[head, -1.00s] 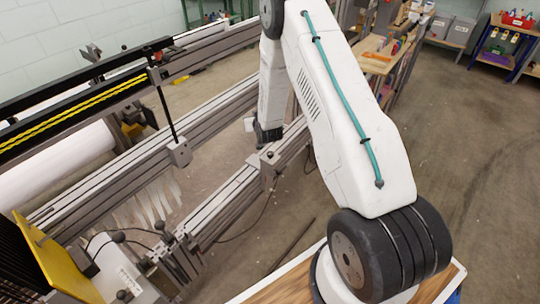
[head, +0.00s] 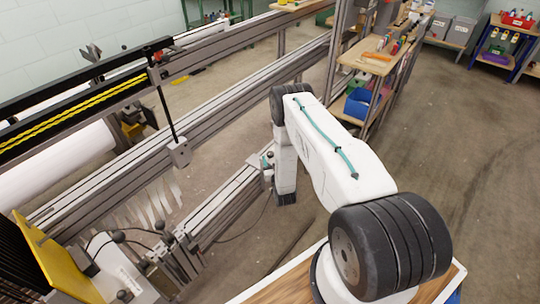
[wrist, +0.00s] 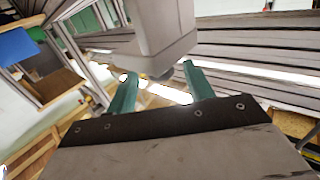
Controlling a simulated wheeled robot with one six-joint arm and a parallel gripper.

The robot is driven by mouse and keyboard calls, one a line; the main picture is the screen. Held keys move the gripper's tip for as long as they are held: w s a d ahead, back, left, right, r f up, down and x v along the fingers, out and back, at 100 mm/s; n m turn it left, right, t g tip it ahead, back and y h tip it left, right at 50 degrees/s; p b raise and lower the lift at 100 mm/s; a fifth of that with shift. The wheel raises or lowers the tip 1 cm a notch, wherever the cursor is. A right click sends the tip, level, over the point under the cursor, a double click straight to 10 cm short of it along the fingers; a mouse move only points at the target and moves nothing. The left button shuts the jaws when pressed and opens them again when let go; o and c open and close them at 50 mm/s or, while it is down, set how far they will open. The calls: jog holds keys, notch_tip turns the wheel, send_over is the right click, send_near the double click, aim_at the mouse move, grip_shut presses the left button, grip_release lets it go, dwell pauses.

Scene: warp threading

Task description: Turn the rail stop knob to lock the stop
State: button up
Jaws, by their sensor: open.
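The rail stop (head: 262,160) is a small grey block at the far end of the near rail in the head view, partly covered by my arm. In the wrist view a large grey block (wrist: 165,35), which seems to be this stop, stands just beyond and between my fingertips. I cannot make out the knob clearly in either view. My gripper (wrist: 161,85) shows two teal fingers, spread apart with nothing held between them. I cannot tell whether they touch the block. In the head view my gripper is mostly hidden by my forearm.
The near rail (head: 225,198) runs diagonally beside my arm, with a longer beam (head: 225,105) behind it. A post with a grey clamp (head: 179,153) hangs left of the stop. A shelf with a blue bin (head: 362,103) stands behind my arm. The floor at right is clear.

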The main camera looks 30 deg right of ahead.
aim_at(271, 157)
jog(key=shift+x, duration=1.75)
jog(key=shift+c, duration=0.3)
jog(key=c, duration=0.9)
